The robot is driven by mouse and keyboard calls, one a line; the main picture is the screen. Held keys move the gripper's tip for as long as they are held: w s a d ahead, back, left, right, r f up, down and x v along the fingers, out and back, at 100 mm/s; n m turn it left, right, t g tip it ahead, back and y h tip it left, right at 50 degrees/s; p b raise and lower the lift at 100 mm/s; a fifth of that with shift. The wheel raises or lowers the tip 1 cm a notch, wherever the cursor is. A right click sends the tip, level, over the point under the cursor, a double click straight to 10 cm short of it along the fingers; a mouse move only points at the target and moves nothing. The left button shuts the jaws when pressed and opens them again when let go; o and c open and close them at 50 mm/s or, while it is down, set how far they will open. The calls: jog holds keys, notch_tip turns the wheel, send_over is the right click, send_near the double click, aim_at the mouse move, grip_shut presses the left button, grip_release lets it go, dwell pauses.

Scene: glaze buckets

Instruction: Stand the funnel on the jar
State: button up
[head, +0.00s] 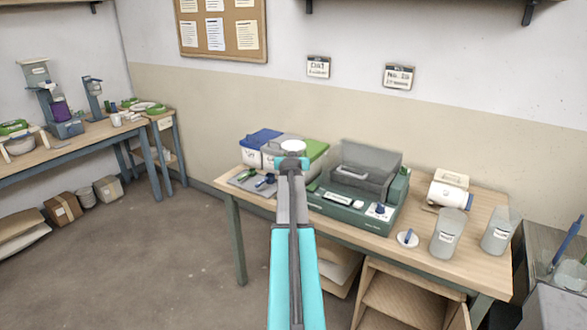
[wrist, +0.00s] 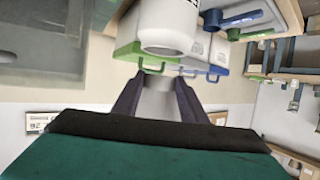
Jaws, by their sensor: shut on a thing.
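My gripper (wrist: 158,92) is shut on a pale grey-white piece, the funnel (wrist: 158,100), seen between the two dark fingers in the wrist view. In the head view a round white top, apparently the funnel (head: 293,146), shows at the end of my arm. The wrist view is upside down. In it a white cylinder, apparently the jar (wrist: 170,22), stands close beyond the fingers, its rim facing the funnel. A small gap shows between them in the picture; depth is unclear. In the head view my arm hides the jar.
Lidded bins, one blue (head: 262,137), stand behind my gripper. A green machine (head: 350,205) stands close on the right. Farther right are a white cylinder on its side (head: 446,194) and two grey containers (head: 447,237).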

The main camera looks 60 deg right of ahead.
jog(key=shift+f, duration=0.1)
jog(key=shift+f+p, duration=0.55)
jog(key=shift+f, duration=1.15)
jog(key=shift+f, duration=0.15)
